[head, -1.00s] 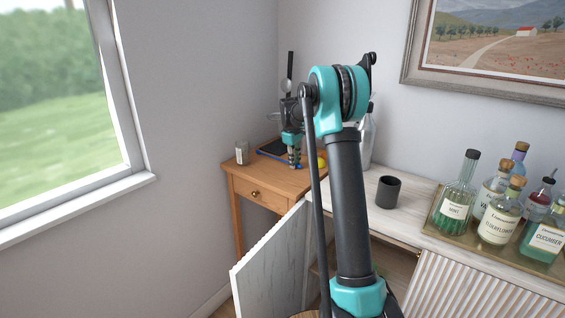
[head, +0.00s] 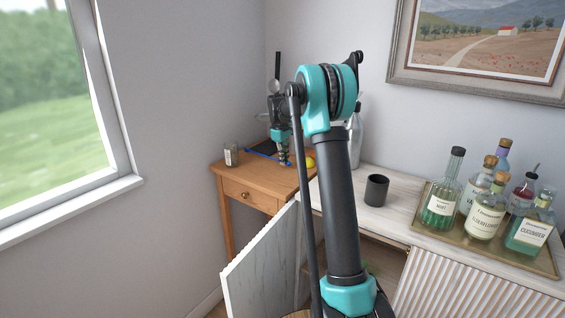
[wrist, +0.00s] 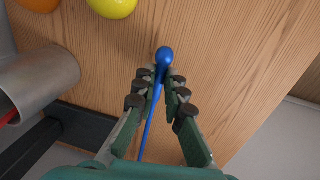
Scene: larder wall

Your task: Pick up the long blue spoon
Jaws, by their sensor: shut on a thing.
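The long blue spoon (wrist: 164,56) lies between my fingers in the wrist view, its rounded end showing just past the fingertips and its thin handle running back toward the palm. My gripper (wrist: 162,78) is shut on it, pointing down at the wooden table. In the head view, my gripper (head: 285,161) is low over the small wooden table (head: 257,176), and a strip of the blue spoon (head: 260,155) shows to its left. I cannot tell whether the spoon still touches the tabletop.
A yellow round thing (head: 310,162) sits right of my gripper; a jar (head: 231,154) stands at the table's left. In the wrist view, a metal cylinder (wrist: 40,80) and an orange thing (wrist: 38,4) lie left. A black cup (head: 376,190) and tray of bottles (head: 430,229) stand right.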

